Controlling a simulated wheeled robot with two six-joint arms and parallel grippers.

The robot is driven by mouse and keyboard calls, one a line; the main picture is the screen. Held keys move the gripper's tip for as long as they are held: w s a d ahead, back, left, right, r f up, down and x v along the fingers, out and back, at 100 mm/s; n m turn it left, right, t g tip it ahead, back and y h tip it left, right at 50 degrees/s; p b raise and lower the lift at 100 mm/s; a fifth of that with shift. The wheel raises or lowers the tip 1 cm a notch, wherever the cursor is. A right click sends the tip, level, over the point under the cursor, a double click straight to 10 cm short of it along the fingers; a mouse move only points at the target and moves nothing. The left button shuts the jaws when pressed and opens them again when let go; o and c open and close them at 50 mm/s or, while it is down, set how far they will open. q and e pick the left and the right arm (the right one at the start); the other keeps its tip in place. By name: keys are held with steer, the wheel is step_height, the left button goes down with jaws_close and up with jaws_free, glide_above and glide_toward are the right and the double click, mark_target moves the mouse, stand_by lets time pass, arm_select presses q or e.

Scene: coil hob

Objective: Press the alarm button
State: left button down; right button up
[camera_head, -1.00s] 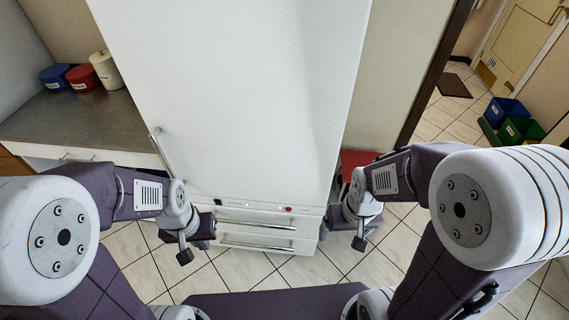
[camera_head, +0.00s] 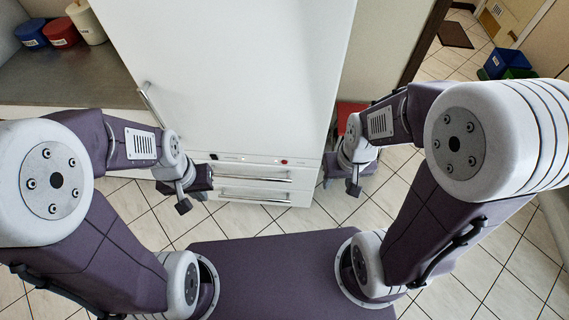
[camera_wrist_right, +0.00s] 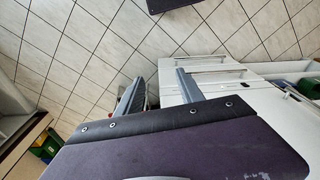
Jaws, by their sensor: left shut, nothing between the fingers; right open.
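A tall white fridge-freezer (camera_head: 235,75) stands in front of me in the head view. A narrow control strip crosses it above the lower drawers, with a small red button (camera_head: 284,162) near its right end; its label is too small to read. My left gripper (camera_head: 203,177) is shut and empty, left of the strip and apart from the red button. My right gripper (camera_wrist_right: 158,76) is open and empty in the right wrist view, its two fingers spread. In the head view it is to the right of the fridge's right edge, partly hidden behind its own wrist.
Two drawers with bar handles (camera_head: 254,178) lie below the strip. A long door handle (camera_head: 150,102) is on the fridge's left side. A counter (camera_head: 75,80) with several canisters is at left. A red object (camera_head: 350,113) is behind my right arm. Tiled floor (camera_head: 230,219) is clear.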

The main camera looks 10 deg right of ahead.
jaws_close()
stand_by(1.4)
